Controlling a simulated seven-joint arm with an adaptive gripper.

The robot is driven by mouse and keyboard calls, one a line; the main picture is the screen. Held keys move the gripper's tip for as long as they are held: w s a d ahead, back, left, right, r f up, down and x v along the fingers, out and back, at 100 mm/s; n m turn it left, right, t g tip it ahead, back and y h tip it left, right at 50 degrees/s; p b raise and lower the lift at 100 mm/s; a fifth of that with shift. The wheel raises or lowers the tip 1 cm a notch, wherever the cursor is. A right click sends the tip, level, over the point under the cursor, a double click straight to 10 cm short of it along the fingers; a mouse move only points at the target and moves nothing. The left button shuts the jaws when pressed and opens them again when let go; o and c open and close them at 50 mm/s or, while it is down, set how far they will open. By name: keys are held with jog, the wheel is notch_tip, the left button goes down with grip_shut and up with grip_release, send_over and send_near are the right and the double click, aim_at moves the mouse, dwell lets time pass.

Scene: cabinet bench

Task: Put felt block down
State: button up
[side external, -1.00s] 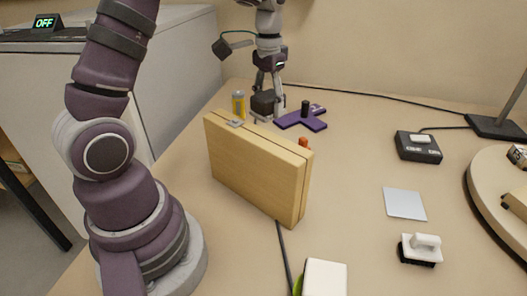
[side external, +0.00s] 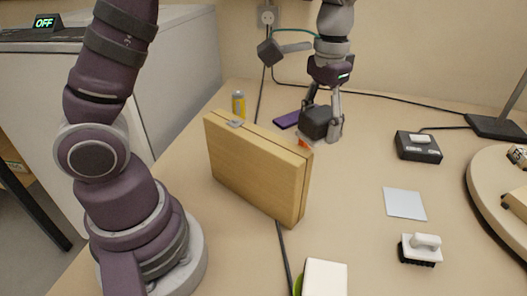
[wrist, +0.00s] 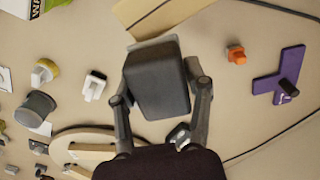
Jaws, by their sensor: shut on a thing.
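The felt block (side external: 315,122) is a dark grey block with rounded edges. My gripper (side external: 323,126) is shut on it, one finger on each side, behind the right end of the wooden case. In the wrist view the block (wrist: 157,80) fills the space between the two fingers of my gripper (wrist: 160,88), with a paler face at its far edge. The block appears to be held above the bench; its underside and exact height cannot be told.
The upright wooden case (side external: 255,168) stands nearest the block. A small orange piece (wrist: 236,54) and a purple T-shaped piece (wrist: 277,85) lie close by. A black device (side external: 418,147), pale square (side external: 404,203), brush (side external: 420,249) and round board (side external: 490,190) are to the right, with bare bench between.

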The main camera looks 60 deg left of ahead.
jog(key=shift+d, duration=1.15)
jog(key=a, duration=0.5)
jog(key=d, duration=0.5)
jog(key=a, duration=0.4)
jog(key=shift+a, duration=0.3)
notch_tip(320, 180, up, 5)
jog(key=n, duration=0.7)
send_over(190, 164)
notch_tip(190, 164, down, 22)
jog(key=shift+f, duration=0.1)
